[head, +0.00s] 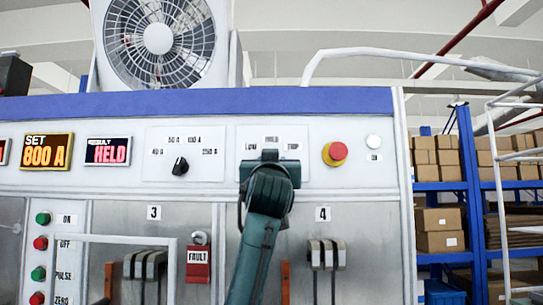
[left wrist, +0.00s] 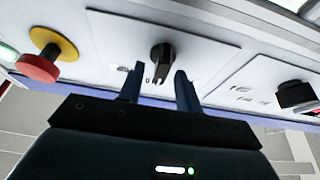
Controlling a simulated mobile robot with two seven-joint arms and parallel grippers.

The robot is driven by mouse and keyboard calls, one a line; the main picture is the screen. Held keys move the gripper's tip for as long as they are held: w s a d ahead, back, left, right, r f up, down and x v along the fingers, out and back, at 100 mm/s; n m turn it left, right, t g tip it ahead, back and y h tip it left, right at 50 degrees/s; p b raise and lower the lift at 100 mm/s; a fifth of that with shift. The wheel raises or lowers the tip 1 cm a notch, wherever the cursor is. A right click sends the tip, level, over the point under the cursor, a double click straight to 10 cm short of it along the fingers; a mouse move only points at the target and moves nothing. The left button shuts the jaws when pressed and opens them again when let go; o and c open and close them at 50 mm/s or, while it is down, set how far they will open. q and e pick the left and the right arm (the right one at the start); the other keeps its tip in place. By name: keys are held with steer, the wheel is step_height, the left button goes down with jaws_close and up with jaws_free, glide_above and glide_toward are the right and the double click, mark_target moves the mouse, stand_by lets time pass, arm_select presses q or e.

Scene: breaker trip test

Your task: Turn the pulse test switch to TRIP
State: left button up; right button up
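The pulse test switch (left wrist: 161,53) is a black knob on a white plate, seen in the left wrist view just beyond and between my fingertips. Its labels are partly covered there. I cannot tell whether either finger touches the knob. My right gripper is in neither view.
A red emergency button on a yellow base (head: 335,153) sits right of the switch. A second black knob (head: 180,166) is to its left. Displays read SET 800 A (head: 46,152) and RESULT HELD (head: 107,151).

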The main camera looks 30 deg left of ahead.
arm_select(q)
steer(key=shift+w+a+r, duration=0.1)
steer(key=shift+w, duration=0.1)
jaws_close()
stand_by(0.3)
steer(key=shift+m, duration=0.3)
steer(key=shift+m+t+h, duration=0.25)
steer(key=shift+m+h, duration=0.8)
steer(key=shift+m, duration=0.95)
steer(key=shift+m+t+h, duration=0.2)
steer(key=shift+m+h, duration=0.9)
steer(key=shift+m, duration=0.9)
steer(key=shift+m+t+h, duration=0.25)
steer(key=shift+m+h, duration=0.8)
steer(key=shift+m, duration=0.95)
